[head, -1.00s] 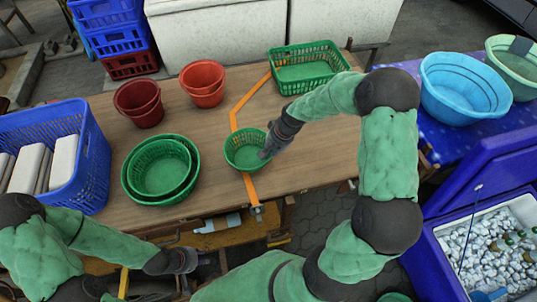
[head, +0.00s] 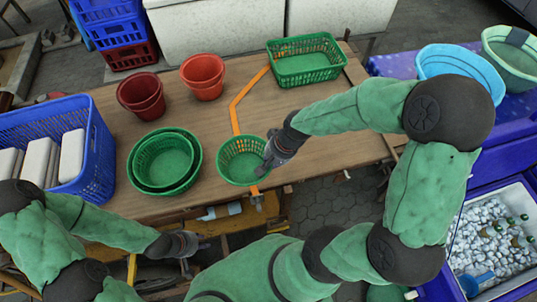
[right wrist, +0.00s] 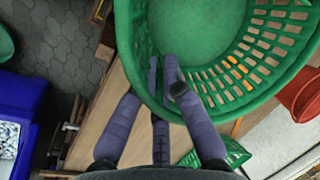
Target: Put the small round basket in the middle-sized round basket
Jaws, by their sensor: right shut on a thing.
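The small round green basket (head: 241,158) is near the table's front edge in the head view. My right gripper (head: 267,160) is shut on its right-hand rim. The right wrist view shows the fingers (right wrist: 168,80) on the wall of the small basket (right wrist: 215,30), whose inside is empty. I cannot tell how far it is above the table. The middle-sized round green basket (head: 164,162) sits inside a larger green round one (head: 198,160) to the left, and its inside is empty. My left gripper (head: 198,243) is low in front of the table, apart from the baskets; its fingers are too small to read.
Red buckets (head: 141,95) (head: 203,76) stand behind the baskets. A blue crate (head: 95,150) with white blocks is at the left. A green rectangular basket (head: 305,62) is at the back right. An orange strap (head: 243,95) crosses the wooden table (head: 330,135).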

